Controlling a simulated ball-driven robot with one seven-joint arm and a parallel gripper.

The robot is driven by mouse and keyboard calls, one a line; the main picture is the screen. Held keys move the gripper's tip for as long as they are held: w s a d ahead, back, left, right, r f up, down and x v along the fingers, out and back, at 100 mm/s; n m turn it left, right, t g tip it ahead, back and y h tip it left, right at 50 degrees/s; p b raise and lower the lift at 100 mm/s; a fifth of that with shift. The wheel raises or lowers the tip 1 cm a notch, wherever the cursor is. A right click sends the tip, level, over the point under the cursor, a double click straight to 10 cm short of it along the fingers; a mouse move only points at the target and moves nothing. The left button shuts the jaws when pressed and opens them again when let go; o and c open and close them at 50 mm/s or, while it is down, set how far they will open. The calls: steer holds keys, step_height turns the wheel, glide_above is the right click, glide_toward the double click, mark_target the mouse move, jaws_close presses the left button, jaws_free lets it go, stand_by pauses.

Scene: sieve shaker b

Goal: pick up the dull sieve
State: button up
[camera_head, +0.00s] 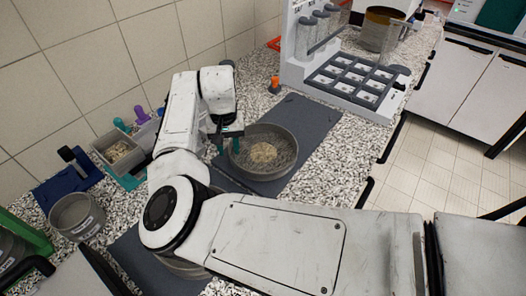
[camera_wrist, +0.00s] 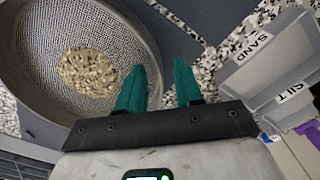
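A dull grey round sieve (camera_head: 281,148) with a pile of tan grains (camera_head: 263,153) on its mesh sits on the dark mat beside my gripper. In the wrist view the sieve (camera_wrist: 115,30) fills the upper left, with the grains (camera_wrist: 88,72) in it. My gripper (camera_head: 228,144) is at the sieve's left edge, with its teal fingers apart and empty. In the wrist view my gripper (camera_wrist: 160,64) has one finger over the sieve's inside and the other outside its wall. Whether either finger touches the wall is unclear.
A labelled grey sieve (camera_head: 76,215) stands at left. Bins marked SAND (camera_wrist: 258,50) and SILT (camera_wrist: 290,95) are close by. An orange-topped item (camera_head: 275,84) is near the mat (camera_head: 306,118). My arm hides part of the counter.

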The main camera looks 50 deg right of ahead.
jaws_close()
steer(key=shift+r, duration=0.15)
stand_by(0.5)
